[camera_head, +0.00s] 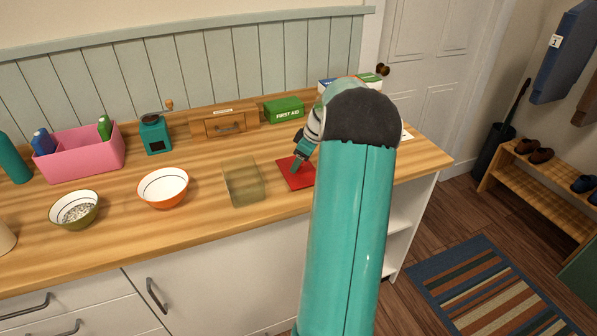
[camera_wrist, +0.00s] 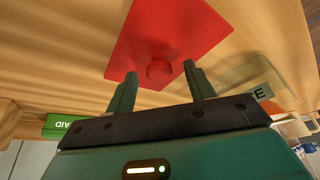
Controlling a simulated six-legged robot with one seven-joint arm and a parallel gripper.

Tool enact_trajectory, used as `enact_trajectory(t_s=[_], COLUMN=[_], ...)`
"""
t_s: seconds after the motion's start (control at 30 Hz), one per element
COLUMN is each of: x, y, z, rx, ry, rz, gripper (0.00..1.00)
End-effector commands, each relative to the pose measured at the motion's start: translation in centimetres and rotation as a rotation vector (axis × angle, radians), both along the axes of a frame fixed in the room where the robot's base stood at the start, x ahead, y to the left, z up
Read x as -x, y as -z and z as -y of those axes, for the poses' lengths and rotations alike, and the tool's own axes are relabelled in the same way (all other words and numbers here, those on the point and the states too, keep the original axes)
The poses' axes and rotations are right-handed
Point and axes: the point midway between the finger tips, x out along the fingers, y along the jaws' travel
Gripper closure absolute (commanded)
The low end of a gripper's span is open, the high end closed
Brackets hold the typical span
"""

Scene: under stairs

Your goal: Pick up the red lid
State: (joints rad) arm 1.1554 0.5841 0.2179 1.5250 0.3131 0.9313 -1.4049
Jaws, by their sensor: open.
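The red lid (camera_head: 287,174) lies flat on the wooden counter, just right of a clear, greenish open container (camera_head: 244,183). My arm hides its right part in the head view. My gripper (camera_head: 295,163) is over the lid. In the wrist view its two fingers (camera_wrist: 162,76) are apart, one on each side of the knob, with nothing held between them. I cannot tell whether the fingertips touch the lid.
A white and orange bowl (camera_head: 163,189) and a green bowl (camera_head: 75,209) stand to the left. A green first aid box (camera_head: 284,110), a wooden drawer box (camera_head: 225,121), a teal grinder (camera_head: 156,135) and a pink caddy (camera_head: 84,158) line the back. Bare counter lies before the container.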

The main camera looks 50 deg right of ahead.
Motion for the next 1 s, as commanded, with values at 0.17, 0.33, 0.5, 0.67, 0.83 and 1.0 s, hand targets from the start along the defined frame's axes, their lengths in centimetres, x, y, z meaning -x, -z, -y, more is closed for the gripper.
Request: enact_trajectory(t_s=[0.17, 0.33, 0.5, 0.67, 0.83, 1.0], x=[0.0, 0.0, 0.0, 0.0, 0.0, 0.5], y=[0.0, -0.1, -0.1, -0.6, -2.4, -5.6], z=[0.0, 0.0, 0.0, 0.1, 0.1, -1.9], rx=[0.000, 0.000, 0.001, 0.002, 0.002, 0.003], ry=[0.000, 0.000, 0.000, 0.001, 0.000, -0.001], rz=[0.000, 0.000, 0.000, 0.000, 0.002, 0.001], gripper=[0.76, 0.95, 0.95, 0.95, 0.95, 0.95])
